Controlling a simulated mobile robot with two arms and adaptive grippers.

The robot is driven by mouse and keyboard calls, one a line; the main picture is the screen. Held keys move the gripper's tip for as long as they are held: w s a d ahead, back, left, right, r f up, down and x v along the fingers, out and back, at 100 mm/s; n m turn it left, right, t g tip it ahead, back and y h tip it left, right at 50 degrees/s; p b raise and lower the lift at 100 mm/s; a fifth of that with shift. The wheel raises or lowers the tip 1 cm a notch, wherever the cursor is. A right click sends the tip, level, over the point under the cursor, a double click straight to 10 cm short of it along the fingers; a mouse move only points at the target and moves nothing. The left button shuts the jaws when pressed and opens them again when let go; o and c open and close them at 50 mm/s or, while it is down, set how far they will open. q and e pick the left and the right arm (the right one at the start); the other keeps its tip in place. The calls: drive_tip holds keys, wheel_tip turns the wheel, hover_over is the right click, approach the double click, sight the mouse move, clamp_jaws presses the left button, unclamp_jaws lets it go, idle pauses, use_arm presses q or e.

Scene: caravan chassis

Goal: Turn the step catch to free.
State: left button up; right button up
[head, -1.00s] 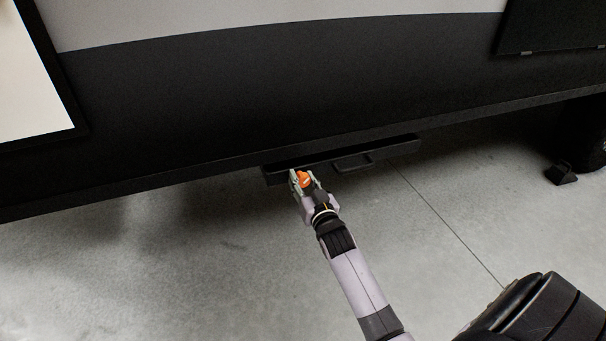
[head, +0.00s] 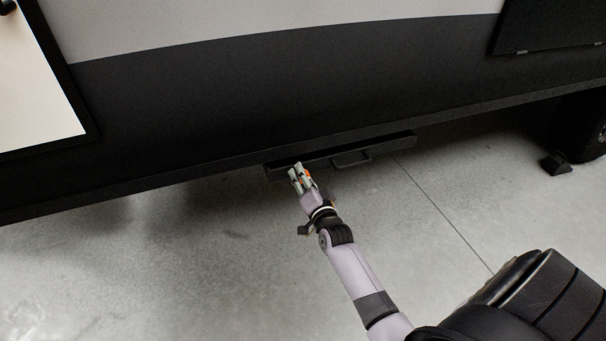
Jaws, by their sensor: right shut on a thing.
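The step catch is an orange piece (head: 308,176) at the left part of the black step housing under the caravan's edge. Only a sliver of it shows; my gripper hides most of it. My right gripper (head: 301,176) is at the catch, its fingers shut on it. The black step (head: 352,159) with its handle-like loop sits tucked in the housing, to the right of the gripper. Which way the catch points cannot be told. My left gripper is not in view.
The dark caravan side (head: 280,95) rises above the step. A pale door panel (head: 35,90) is at the upper left. A wheel (head: 590,130) and a black chock (head: 557,163) stand at the right. The grey floor (head: 150,270) is clear.

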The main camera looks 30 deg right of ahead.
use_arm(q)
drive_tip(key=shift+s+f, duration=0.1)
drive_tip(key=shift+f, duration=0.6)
use_arm(e)
drive_tip(key=shift+r+m, duration=0.1)
drive_tip(key=shift+m, duration=0.4)
drive_tip(key=o, duration=1.1)
drive_tip(key=shift+o, duration=0.2)
drive_tip(key=v, duration=1.2)
drive_tip(key=shift+d, duration=0.1)
